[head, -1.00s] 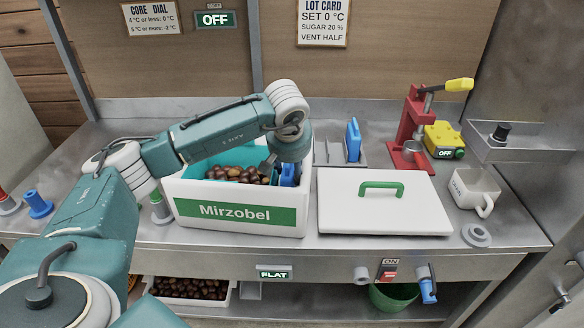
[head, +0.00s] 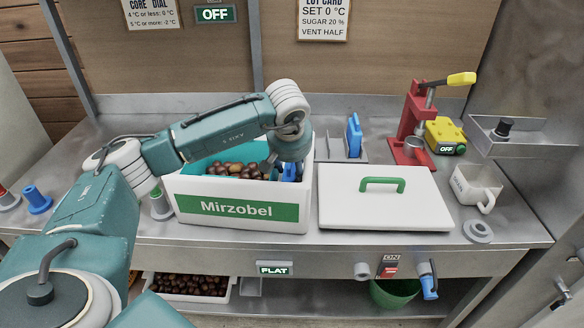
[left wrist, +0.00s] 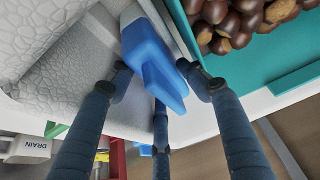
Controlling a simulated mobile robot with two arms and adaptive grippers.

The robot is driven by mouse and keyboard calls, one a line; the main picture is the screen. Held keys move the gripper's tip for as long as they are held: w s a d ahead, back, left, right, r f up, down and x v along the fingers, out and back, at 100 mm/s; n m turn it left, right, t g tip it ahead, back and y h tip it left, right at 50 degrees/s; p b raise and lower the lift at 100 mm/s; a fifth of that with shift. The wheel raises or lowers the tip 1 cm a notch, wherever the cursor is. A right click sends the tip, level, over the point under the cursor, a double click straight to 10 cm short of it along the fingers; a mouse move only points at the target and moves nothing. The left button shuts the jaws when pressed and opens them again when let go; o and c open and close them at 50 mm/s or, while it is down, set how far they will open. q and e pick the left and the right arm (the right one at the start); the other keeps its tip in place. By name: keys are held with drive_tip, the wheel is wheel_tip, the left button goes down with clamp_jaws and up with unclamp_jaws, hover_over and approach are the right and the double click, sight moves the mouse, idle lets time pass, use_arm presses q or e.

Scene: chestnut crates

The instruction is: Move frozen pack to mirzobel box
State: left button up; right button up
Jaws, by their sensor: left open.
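The white Mirzobel box (head: 293,214) stands open on the bench, with chestnuts (head: 232,169) in its teal liner (head: 200,166). A blue frozen pack (head: 291,172) is at the right end of the box, partly hidden by my left gripper (head: 284,174). In the left wrist view the blue pack (left wrist: 150,62) sits between the spread dark fingers of my left gripper (left wrist: 158,82), beside the teal liner. The gripper is open and not closed on it. A second blue pack (head: 354,136) stands in a grey rack behind the bench front. My right gripper is not in view.
A white lid (head: 340,205) with a green handle lies right of the box. A red press (head: 408,125), a yellow unit (head: 445,136) and a white mug (head: 473,188) stand farther right. A blue peg (head: 38,202) is at the left.

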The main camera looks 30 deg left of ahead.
use_arm(q)
drive_tip(key=v, duration=1.2)
